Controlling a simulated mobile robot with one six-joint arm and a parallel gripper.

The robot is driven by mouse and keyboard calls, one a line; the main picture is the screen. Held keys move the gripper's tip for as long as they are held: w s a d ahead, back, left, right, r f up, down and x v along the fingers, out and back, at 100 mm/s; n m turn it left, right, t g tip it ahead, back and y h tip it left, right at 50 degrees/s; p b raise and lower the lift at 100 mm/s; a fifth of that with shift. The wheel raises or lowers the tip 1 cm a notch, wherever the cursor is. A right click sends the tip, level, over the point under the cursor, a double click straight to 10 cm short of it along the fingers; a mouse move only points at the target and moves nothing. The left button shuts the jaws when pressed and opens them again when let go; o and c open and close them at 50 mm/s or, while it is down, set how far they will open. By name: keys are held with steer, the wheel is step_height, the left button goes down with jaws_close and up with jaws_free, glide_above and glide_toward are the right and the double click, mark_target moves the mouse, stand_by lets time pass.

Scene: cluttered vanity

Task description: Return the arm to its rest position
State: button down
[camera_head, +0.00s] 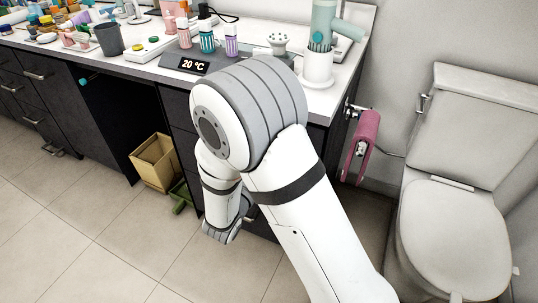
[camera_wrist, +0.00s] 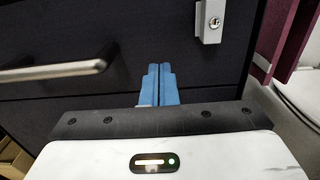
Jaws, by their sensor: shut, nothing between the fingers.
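My arm is folded, with its large joint in front of the vanity counter in the head view. The lower arm hangs down in front of the dark drawers. My gripper (camera_wrist: 158,86) shows in the wrist view as two blue fingers pressed together, with nothing between them. The fingers point toward a dark drawer front (camera_wrist: 115,35). I cannot tell how far apart the fingertips and the drawer are. In the head view the fingers are hidden by the arm.
The vanity counter (camera_head: 140,68) carries many bottles and cups, and a teal hair dryer (camera_head: 323,25) in a white holder. A drawer handle (camera_wrist: 55,71) and a lock (camera_wrist: 209,22) are near my gripper. Floor at left is clear.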

steer(key=p+v, duration=0.1)
steer(key=v, duration=0.7)
steer(key=s+d+r+m+g+h+p, duration=0.25)
steer(key=d+r+m+g+p, duration=0.35)
steer(key=d+r+m+g, duration=0.45)
steer(key=s+d+r+m+g+h+p, duration=0.25)
steer(key=d+r+m+g+p, duration=0.45)
steer(key=d, duration=0.6)
steer(key=s+r+m+t+y+p, duration=0.1)
steer(key=s+r+m+y+p, duration=0.2)
steer(key=r+m, duration=0.4)
steer(key=s+r+m+t+y+p, duration=0.2)
steer(key=s+r+m+y+p, duration=0.1)
steer(key=r+m+y+p, duration=0.3)
steer(key=shift+s+d+r+m+y, duration=0.2)
steer(key=shift+d+r+m+y, duration=0.15)
steer(key=shift+r+m+y, duration=0.65)
steer(key=shift+f+n, duration=0.1)
steer(key=shift+n, duration=0.25)
